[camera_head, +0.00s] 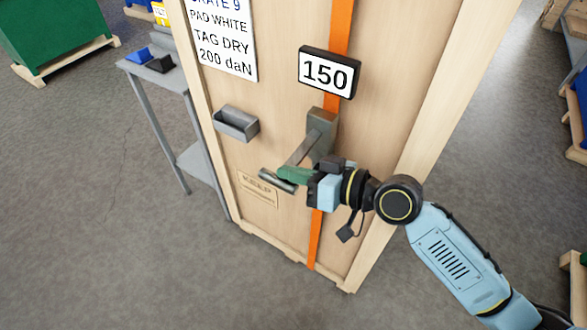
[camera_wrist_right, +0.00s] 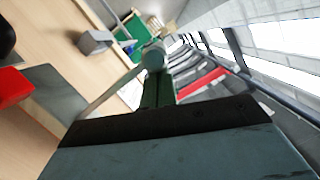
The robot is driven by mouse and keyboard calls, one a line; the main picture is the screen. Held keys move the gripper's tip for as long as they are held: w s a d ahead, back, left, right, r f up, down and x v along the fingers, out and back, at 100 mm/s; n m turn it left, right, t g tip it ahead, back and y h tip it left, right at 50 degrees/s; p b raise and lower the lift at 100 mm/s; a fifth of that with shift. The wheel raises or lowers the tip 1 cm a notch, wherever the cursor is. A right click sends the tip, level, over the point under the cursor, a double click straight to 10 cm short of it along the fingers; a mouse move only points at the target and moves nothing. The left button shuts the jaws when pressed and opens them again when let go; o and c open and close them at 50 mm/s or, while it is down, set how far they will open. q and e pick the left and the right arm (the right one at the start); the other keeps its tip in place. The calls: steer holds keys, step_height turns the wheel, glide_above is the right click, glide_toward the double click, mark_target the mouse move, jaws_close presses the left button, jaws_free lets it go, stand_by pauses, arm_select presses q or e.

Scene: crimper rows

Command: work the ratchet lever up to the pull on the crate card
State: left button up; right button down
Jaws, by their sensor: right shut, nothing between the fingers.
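The crate card (camera_head: 222,35) on the wooden crate reads "PAD WHITE", "TAG DRY" and "200 daN", with its top line partly cut off. The display (camera_head: 327,73) reads 150. The ratchet (camera_head: 321,128) sits on the orange strap (camera_head: 313,240). Its grey lever (camera_head: 300,150) slants down and left to a cross grip (camera_head: 277,181). My right gripper (camera_head: 284,174) is shut and empty, its green fingers at the cross grip. In the right wrist view, the fingertips (camera_wrist_right: 156,75) are close to the grip (camera_wrist_right: 153,56); contact is unclear. My left gripper is out of view.
A grey holder (camera_head: 237,123) is fixed on the crate face, left of the ratchet. A stencilled panel (camera_head: 257,188) is below it. A grey side table (camera_head: 160,77) with small blue and black bins stands to the left. Open floor (camera_head: 90,220) lies front left.

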steer(key=shift+f+n+b, duration=0.5)
steer(key=shift+f+b, duration=0.2)
steer(key=shift+f, duration=0.25)
steer(key=f+n+b, duration=0.1)
steer(key=f, duration=0.1)
steer(key=f+n+t+b, duration=0.1)
steer(key=f+n+h+b, duration=0.1)
steer(key=f+b, duration=0.1)
steer(key=shift+w+d+f+n, duration=0.25)
steer(key=shift+w+f+n, duration=0.05)
steer(key=shift+f, duration=0.05)
steer(key=shift+w+d+f+n+t+h+b, duration=0.25)
steer(key=shift+w+f+n+b, duration=0.1)
steer(key=shift+f+n, duration=0.25)
steer(key=shift+w+d+f+n+t+h+b, duration=0.15)
steer(key=shift+w+d+f+n+t+b, duration=0.15)
steer(key=shift+f+n, duration=0.3)
steer(key=shift+f, duration=0.15)
steer(key=shift+a, duration=0.1)
steer(key=r+p, duration=0.1)
steer(key=s+r+p, duration=0.1)
steer(key=r+p, duration=0.3)
steer(key=shift+s+a, duration=0.15)
steer(key=shift+a, duration=0.15)
steer(key=b+v, duration=0.1)
steer(key=v, duration=0.8)
steer(key=shift+s+d+f, duration=0.15)
steer(key=shift+d+f, duration=0.05)
steer(key=shift+d, duration=0.15)
